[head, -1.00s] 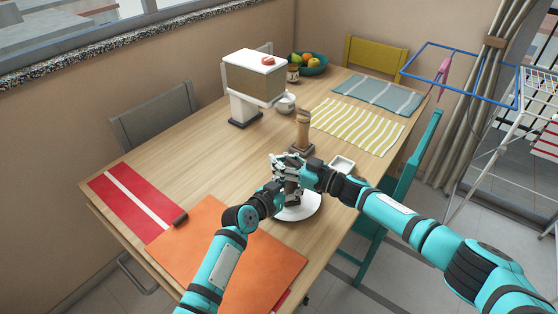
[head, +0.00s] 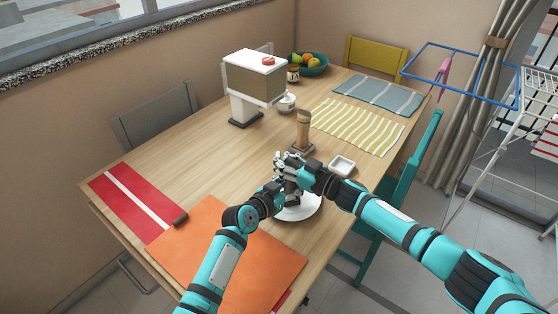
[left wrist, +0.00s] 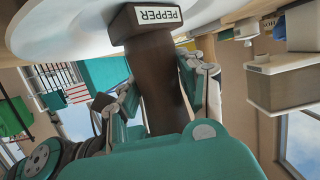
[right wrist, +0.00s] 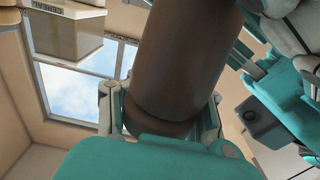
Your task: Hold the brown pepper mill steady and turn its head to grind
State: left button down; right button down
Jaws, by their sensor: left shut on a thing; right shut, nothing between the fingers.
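The brown pepper mill (left wrist: 147,85) is dark and carries a "PEPPER" label on its base in the left wrist view. It stands upright over a white plate (head: 309,213) in the head view. My left gripper (head: 287,186) is shut on the mill's body, with a finger on each side. My right gripper (head: 284,158) is at the mill's upper end, above the left one. My right gripper is shut without a grip on the mill.
A light wooden mill-like object (head: 303,130) on a dark base and a small white dish (head: 342,166) stand close behind the grippers. An orange mat (head: 250,262) lies in front. A boxed stand (head: 255,85) and fruit bowl (head: 312,68) are farther back. The left-centre table is clear.

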jog(key=t, duration=0.1)
jog(key=m+t+h, duration=0.1)
jog(key=d+m+h, duration=0.1)
jog(key=shift+w+f+t, duration=0.2)
jog(key=shift+w+t, duration=0.1)
jog(key=shift+t, duration=0.1)
jog(key=shift+w+d+m+h, duration=0.1)
jog(key=shift+d+m+h, duration=0.05)
jog(key=shift+m+h, duration=0.25)
jog(key=c, duration=1)
grip_release()
jog(key=shift+r, duration=0.1)
jog(key=v, duration=1.1)
jog(key=shift+s+d+f, duration=0.15)
jog(key=shift+s+f, duration=0.05)
jog(key=shift+s, duration=0.2)
jog(key=shift+o, duration=0.3)
